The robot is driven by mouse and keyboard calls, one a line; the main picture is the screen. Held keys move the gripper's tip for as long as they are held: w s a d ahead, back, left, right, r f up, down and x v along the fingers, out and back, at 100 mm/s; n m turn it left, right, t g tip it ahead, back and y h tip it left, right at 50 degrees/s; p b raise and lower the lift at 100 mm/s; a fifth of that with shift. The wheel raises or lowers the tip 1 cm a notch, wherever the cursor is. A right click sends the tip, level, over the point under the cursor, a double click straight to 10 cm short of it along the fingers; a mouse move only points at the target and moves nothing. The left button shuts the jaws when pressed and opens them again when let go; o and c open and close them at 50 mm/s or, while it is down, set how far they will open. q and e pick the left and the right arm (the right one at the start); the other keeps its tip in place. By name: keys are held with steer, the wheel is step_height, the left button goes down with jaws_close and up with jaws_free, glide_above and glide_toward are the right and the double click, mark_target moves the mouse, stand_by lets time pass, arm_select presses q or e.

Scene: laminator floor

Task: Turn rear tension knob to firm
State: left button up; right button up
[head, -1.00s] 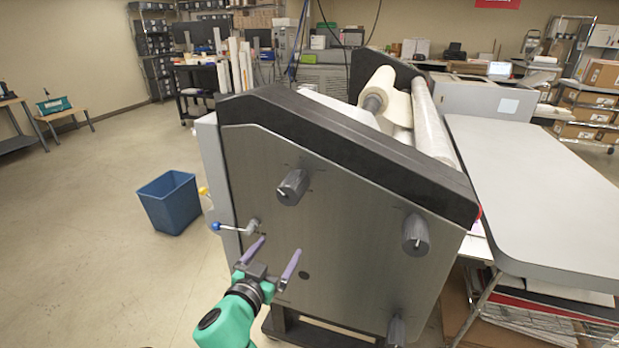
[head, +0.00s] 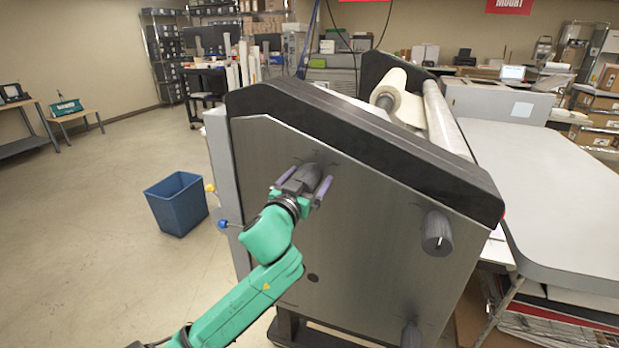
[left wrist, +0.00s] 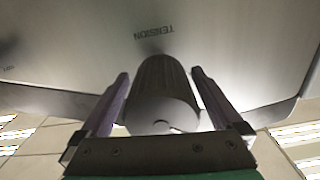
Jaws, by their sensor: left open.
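The laminator's grey side panel (head: 350,240) carries several dark ribbed knobs. The upper-left knob (head: 305,176) sits between the two purple fingers of my left gripper (head: 304,180), which is open around it. In the left wrist view this knob (left wrist: 162,85) stands between the fingers (left wrist: 160,100), with a visible gap on each side, and the word TENSION is printed on the panel beside it. A second knob (head: 436,232) is at the right of the panel, and a third (head: 411,335) is lower down. The knob's setting is not readable. My right gripper is out of view.
Levers with a yellow ball (head: 210,188) and a blue ball (head: 223,224) stick out at the panel's left edge. A blue bin (head: 177,203) stands on the floor to the left. A grey table (head: 555,190) adjoins the laminator at right. The left floor is mostly clear.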

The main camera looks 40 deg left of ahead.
arm_select(q)
steer(key=shift+w+a, duration=0.2)
steer(key=shift+w, duration=0.2)
steer(key=c, duration=1.3)
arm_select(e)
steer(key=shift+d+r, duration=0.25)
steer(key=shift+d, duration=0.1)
arm_select(q)
steer(key=shift+m, duration=0.3)
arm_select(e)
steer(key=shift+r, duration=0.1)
arm_select(q)
steer(key=m+p, duration=0.1)
steer(key=m, duration=0.3)
steer(key=shift+p, duration=0.4)
steer(key=m+p, duration=0.1)
steer(key=m, duration=0.4)
steer(key=shift+m+p, duration=0.35)
steer(key=shift+m, duration=0.05)
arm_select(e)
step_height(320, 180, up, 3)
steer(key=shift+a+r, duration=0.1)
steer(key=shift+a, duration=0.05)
